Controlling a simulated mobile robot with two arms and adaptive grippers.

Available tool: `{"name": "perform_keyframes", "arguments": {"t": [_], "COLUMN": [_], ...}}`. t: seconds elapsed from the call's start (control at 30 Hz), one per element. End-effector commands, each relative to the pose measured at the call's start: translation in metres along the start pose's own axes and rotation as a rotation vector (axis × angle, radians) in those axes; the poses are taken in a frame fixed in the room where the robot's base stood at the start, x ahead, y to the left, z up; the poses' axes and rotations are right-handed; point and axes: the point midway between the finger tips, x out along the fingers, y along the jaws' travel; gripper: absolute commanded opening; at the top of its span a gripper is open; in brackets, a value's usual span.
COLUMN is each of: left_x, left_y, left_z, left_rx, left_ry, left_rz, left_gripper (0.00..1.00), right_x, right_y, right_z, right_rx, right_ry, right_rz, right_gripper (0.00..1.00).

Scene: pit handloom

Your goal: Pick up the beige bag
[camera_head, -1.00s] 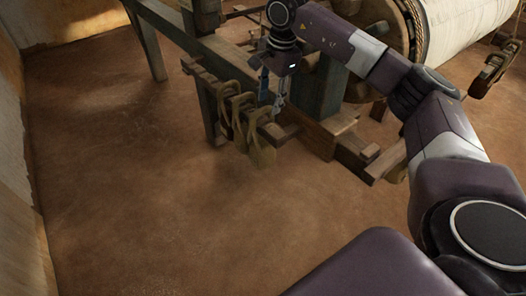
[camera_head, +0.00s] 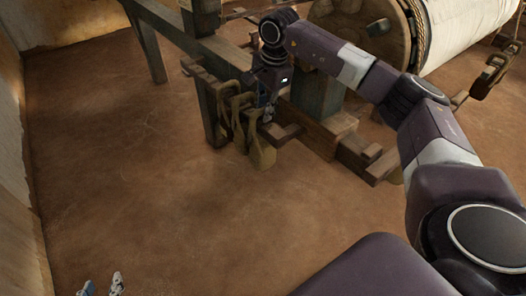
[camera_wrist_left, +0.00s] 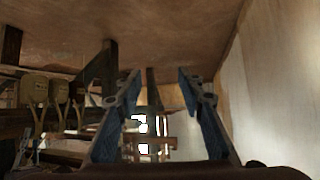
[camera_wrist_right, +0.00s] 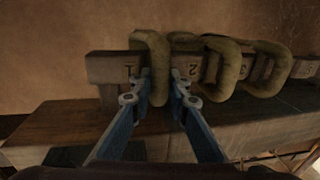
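Several beige-olive bags (camera_head: 262,153) hang by looped straps from a short wooden rail at the loom's near end. My right gripper (camera_head: 268,112) is at the rail, just above the front bag. In the right wrist view its fingers (camera_wrist_right: 162,78) stand on either side of one thick strap (camera_wrist_right: 158,96), beside the numeral 1 on the rail; they look open, and firm contact is not visible. More straps (camera_wrist_right: 262,75) hang to the right. My left gripper (camera_head: 101,287) is open and empty, low at the left; its fingers (camera_wrist_left: 158,78) show in its wrist view, with bags (camera_wrist_left: 33,90) at left.
The numbered rail (camera_wrist_right: 105,68) sits beside a wooden beam (camera_wrist_right: 60,125). Loom posts and beams (camera_head: 318,95) and a large cloth roller (camera_head: 465,35) stand behind and right. A wall (camera_head: 15,150) runs along the left. The earthen floor (camera_head: 150,170) between is clear.

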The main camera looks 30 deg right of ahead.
Motion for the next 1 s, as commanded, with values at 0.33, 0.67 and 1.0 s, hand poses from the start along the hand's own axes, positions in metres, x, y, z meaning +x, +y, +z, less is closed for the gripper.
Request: {"name": "perform_keyframes", "arguments": {"t": [0.33, 0.67, 1.0], "left_x": [0.000, 0.000, -0.005], "left_y": [0.000, 0.000, -0.002], "left_z": [0.000, 0.000, 0.016], "left_rx": [0.000, -0.001, -0.001], "left_ry": [-0.001, -0.002, -0.070], "left_rz": [0.000, 0.000, -0.003], "left_gripper": [0.35, 0.35, 0.35], "right_x": [0.000, -0.002, -0.011], "right_y": [0.000, -0.001, -0.003], "right_z": [0.000, 0.000, 0.000], "right_rx": [0.000, 0.000, 0.001], "right_ry": [0.000, 0.000, -0.001], "right_rz": [0.000, -0.003, -0.005], "right_gripper": [0.00, 0.00, 0.00]}}
